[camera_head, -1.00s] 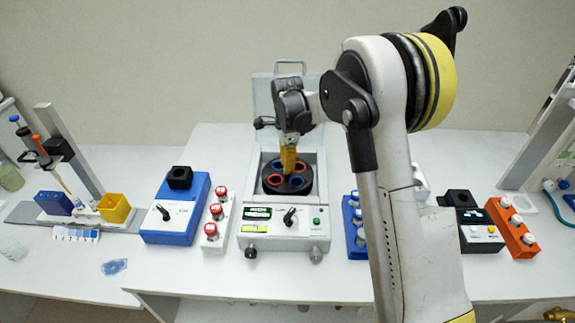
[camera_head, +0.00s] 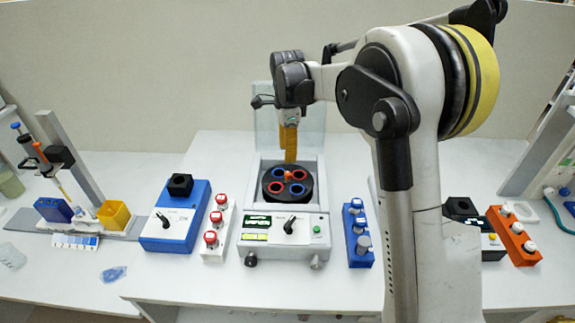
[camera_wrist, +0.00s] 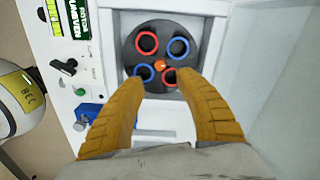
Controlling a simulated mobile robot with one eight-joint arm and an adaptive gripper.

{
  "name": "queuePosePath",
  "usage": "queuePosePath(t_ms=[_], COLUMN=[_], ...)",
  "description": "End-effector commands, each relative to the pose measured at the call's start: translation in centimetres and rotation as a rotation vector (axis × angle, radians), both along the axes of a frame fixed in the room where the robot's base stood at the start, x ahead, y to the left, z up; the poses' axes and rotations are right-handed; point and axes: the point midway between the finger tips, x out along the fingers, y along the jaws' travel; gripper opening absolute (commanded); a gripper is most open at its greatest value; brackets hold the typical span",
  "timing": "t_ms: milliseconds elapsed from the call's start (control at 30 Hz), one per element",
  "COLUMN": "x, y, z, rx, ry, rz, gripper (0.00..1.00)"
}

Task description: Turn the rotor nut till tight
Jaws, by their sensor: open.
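The centrifuge (camera_head: 284,238) stands in the middle of the bench with its lid (camera_head: 285,100) raised at the back. Its black rotor (camera_head: 270,195) holds red and blue ringed wells, and an orange rotor nut (camera_head: 288,174) sits at its centre. In the wrist view the nut (camera_wrist: 160,65) shows at the middle of the rotor (camera_wrist: 162,43), beyond the fingertips. My gripper (camera_head: 290,158) is above the rotor, pointing down. In the wrist view its yellow fingers (camera_wrist: 167,92) are spread apart with nothing between them, clear of the nut.
A blue device (camera_head: 174,222) and a white rack of red-capped tubes (camera_head: 207,250) stand left of the centrifuge. A blue rack (camera_head: 360,257) stands at its right, and an orange rack (camera_head: 515,237) farther right. The raised lid is close behind my gripper.

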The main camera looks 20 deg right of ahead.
Motion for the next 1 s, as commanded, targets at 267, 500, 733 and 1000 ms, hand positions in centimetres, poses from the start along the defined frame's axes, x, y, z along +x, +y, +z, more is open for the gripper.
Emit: queuePosePath(t_ms=[267,500,733,1000], x=[0.0,0.0,0.0,-1.0], y=[0.0,0.0,0.0,0.0], z=[3.1,3.2,3.2,4.1], rx=[0.0,0.0,0.0,0.0], ry=[0.0,0.0,0.0,-0.021], rz=[0.0,0.0,0.0,0.054], gripper=[0.41,0.41,0.41,0.41])
